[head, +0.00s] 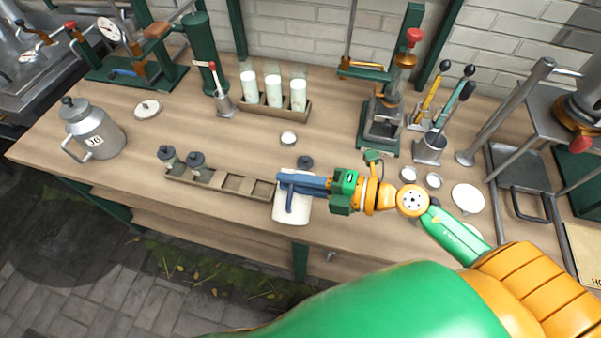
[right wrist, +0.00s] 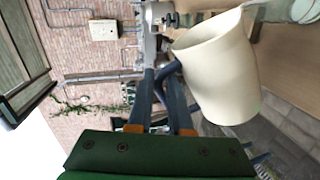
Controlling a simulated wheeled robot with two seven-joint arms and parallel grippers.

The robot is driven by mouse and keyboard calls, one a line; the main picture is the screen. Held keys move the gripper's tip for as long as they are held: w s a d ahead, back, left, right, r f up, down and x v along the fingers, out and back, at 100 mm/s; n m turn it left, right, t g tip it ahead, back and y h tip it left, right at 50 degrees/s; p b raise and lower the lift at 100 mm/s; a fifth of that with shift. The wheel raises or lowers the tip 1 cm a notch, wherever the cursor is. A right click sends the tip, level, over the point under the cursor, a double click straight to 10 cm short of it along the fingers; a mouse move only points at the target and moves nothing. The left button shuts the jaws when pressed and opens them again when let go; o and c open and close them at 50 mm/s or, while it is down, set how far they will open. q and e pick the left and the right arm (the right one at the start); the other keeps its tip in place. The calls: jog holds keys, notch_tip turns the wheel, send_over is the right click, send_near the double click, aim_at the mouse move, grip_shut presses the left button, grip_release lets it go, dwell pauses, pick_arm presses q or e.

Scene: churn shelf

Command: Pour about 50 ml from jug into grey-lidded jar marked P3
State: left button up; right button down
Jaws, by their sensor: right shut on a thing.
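A cream jug (head: 292,208) is at the right end of a long wooden rack (head: 230,183). It also shows large in the right wrist view (right wrist: 215,75), tilted in that picture. My right gripper (head: 284,182) is shut on the jug's blue-grey handle (right wrist: 166,76). Two small jars with dark grey lids, one (head: 167,157) at the rack's left end and one (head: 197,164) beside it, stand in the rack; I cannot read any mark on them. A dark grey disc like a lid (head: 305,161) lies behind the jug. My left gripper is out of view.
A metal can (head: 92,132) with a handle stands at the left. Behind are a tray of pale-filled glasses (head: 274,108), a white-topped small dish (head: 288,138) and a green press (head: 382,125). White discs (head: 467,197) lie at the right. The bench front is mostly clear.

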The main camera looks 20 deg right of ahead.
aim_at(290, 206)
jog(key=shift+r, duration=0.15)
dwell(1.0)
jog(key=shift+w+d+r+m+p, duration=0.15)
jog(key=shift+w+r+m+p, duration=0.15)
jog(key=shift+m, duration=0.2)
dwell(1.4)
jog(key=s+f+n+b, duration=0.1)
jog(key=a+f+n+b, duration=0.1)
jog(key=f+b, duration=0.1)
jog(key=s+f+n+t+b, duration=0.1)
jog(key=shift+s+a+f+b, duration=0.15)
jog(key=shift+s+f+b, duration=0.15)
jog(key=shift+b, duration=0.1)
jog(key=shift+s+a+r+n, duration=0.15)
jog(key=shift+s+r+n, duration=0.15)
jog(key=shift+n, duration=0.2)
jog(key=shift+s+a+f+n+b, duration=0.2)
jog(key=shift+s+f+n+b, duration=0.15)
jog(key=shift+n+b, duration=0.1)
jog(key=shift+r, duration=0.15)
